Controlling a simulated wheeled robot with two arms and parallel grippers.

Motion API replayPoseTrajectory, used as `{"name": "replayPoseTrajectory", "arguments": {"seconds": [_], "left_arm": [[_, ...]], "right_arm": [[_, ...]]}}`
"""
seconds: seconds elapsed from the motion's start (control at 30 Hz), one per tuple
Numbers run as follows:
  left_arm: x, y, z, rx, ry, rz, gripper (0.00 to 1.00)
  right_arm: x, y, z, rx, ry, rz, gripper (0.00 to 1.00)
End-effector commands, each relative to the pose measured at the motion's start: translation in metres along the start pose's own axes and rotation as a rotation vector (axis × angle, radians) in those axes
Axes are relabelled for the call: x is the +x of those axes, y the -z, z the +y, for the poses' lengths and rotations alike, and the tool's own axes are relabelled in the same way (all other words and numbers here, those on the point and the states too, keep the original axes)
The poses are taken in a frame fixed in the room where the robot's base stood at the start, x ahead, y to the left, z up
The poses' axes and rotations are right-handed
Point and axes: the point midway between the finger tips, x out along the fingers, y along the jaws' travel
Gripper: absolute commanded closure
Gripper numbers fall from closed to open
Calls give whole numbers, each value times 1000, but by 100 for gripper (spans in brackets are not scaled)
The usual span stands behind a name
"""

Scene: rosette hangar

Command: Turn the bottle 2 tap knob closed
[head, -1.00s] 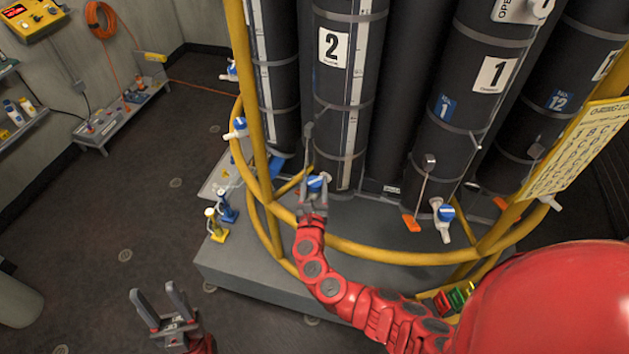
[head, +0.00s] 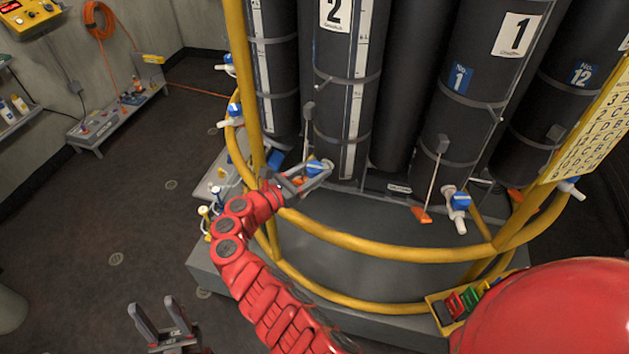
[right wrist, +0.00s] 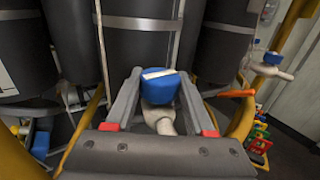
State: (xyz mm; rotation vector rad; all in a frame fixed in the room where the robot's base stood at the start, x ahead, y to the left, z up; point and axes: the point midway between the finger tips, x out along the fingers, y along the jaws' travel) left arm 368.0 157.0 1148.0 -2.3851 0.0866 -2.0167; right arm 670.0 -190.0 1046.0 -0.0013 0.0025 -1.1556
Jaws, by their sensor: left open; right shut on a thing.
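The bottle 2 (head: 340,110) is a dark upright cylinder with a white "2" label, cut off at the top of the head view. Its tap knob (head: 315,167) is blue and sits low on its front. My right gripper (head: 318,172) reaches it from the left and is shut on it. In the right wrist view, the blue knob (right wrist: 160,88) with a white bar on top sits between the two fingers, above a white tap body (right wrist: 160,119). My left gripper (head: 158,318) is open and empty at the lower left, away from the bottles.
A yellow rail (head: 400,249) curves in front of the bottles, close to my right arm. Bottle 1 (head: 490,95) stands to the right with its own blue tap (head: 459,203). A low bench (head: 100,130) stands by the left wall. The floor at left is clear.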

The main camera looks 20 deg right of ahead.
Motion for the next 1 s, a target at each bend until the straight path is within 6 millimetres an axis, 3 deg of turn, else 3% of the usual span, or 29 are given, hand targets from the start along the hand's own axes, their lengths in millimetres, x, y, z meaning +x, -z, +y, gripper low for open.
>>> {"name": "replayPoseTrajectory", "arguments": {"seconds": [0.03,0.4,0.7,1.0], "left_arm": [[-18,-3,1,0,0,0,50],[-73,-12,4,0,0,0,50],[-95,-16,5,0,0,0,50],[-99,-17,5,0,0,0,50]], "right_arm": [[0,9,1,2,29,5,100],[2,6,1,4,205,2,100],[2,1,1,4,282,-2,100],[1,-2,0,4,304,-3,100]]}}
